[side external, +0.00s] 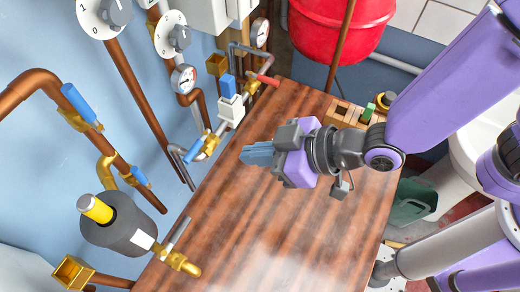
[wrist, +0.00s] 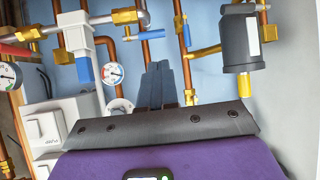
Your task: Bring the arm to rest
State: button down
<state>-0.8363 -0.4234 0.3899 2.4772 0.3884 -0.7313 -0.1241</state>
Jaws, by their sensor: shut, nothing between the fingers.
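My gripper (side external: 257,154) is in the middle of the side external view, above the wooden table (side external: 245,235). Its blue-grey fingers point left, toward the wall with the pipes. The fingers are together with nothing between them. In the wrist view my gripper (wrist: 161,70) also shows its fingers side by side, in front of the blue wall. It appears to touch nothing.
Copper pipes (side external: 137,82), a white valve block (side external: 232,108) and a dark cylinder (side external: 118,222) line the wall at left. A red tank (side external: 340,25) hangs at the back. A wooden box (side external: 343,113) sits at the table's far end. The near tabletop is clear.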

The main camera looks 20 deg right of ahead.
jog(key=shift+s+d+r, duration=0.2)
jog(key=shift+d, duration=0.05)
jog(key=shift+d, duration=0.1)
jog(key=s+d+r+g+h, duration=0.1)
jog(key=s+d+g+h, duration=0.1)
jog(key=d, duration=1.1)
jog(key=s+d+r+n+g+h, duration=0.1)
jog(key=s+d+h, duration=0.3)
jog(key=d, duration=0.9)
jog(key=s+d+r+g+h, duration=0.3)
jog(key=d, duration=1)
jog(key=shift+d+n, duration=0.3)
jog(key=shift+d, duration=0.05)
jog(key=shift+w, duration=0.1)
